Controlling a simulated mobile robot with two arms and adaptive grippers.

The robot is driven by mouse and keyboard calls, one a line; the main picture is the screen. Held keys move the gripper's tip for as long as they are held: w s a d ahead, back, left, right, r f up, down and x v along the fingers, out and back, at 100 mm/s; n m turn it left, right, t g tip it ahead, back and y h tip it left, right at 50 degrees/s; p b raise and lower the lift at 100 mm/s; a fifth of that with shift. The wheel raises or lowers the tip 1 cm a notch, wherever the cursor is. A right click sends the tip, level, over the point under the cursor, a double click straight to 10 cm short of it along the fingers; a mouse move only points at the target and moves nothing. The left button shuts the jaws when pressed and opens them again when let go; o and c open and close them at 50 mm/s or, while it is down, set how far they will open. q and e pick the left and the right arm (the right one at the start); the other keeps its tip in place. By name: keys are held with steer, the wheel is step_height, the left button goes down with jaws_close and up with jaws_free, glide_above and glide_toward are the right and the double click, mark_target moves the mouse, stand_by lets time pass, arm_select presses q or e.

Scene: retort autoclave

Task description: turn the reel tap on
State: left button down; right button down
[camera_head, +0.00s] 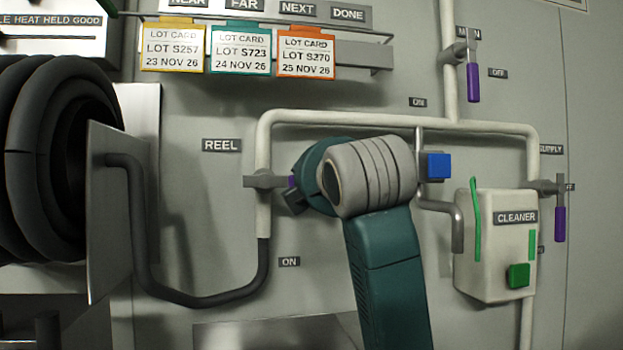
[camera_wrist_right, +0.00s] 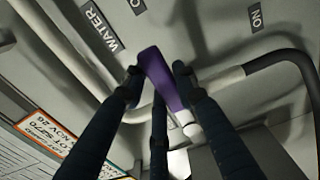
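The reel tap (camera_head: 265,181) sits on the white pipe below the REEL label. Its purple handle (camera_head: 291,182) points sideways to the right and is mostly hidden behind my right gripper (camera_head: 300,195). In the right wrist view the purple handle (camera_wrist_right: 165,80) lies between the dark fingertips of my right gripper (camera_wrist_right: 158,80). The fingertips meet its edges on both sides, so they look closed on it. An ON label (camera_head: 289,261) is below the tap, beside the hose. My left gripper is not in view.
A hose reel (camera_head: 60,150) with a metal side plate is at the left, its black hose (camera_head: 190,298) curving to the pipe. Lot cards (camera_head: 240,50) hang above. A cleaner box (camera_head: 495,265), a blue block (camera_head: 439,165) and two other purple-handled taps are to the right.

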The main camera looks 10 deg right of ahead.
steer(key=shift+f, duration=0.2)
step_height(320, 180, down, 2)
steer(key=m, duration=0.3)
steer(key=shift+a+f, duration=0.1)
steer(key=shift+f, duration=0.1)
steer(key=a+f+m, duration=0.5)
steer(key=f+m, duration=0.1)
steer(key=m, duration=0.6)
steer(key=shift+w+a, duration=0.15)
steer(key=shift+a, duration=0.05)
stand_by(0.4)
steer(key=c, duration=1.6)
jaws_free()
steer(key=shift+o, duration=1.3)
steer(key=shift+r, duration=0.1)
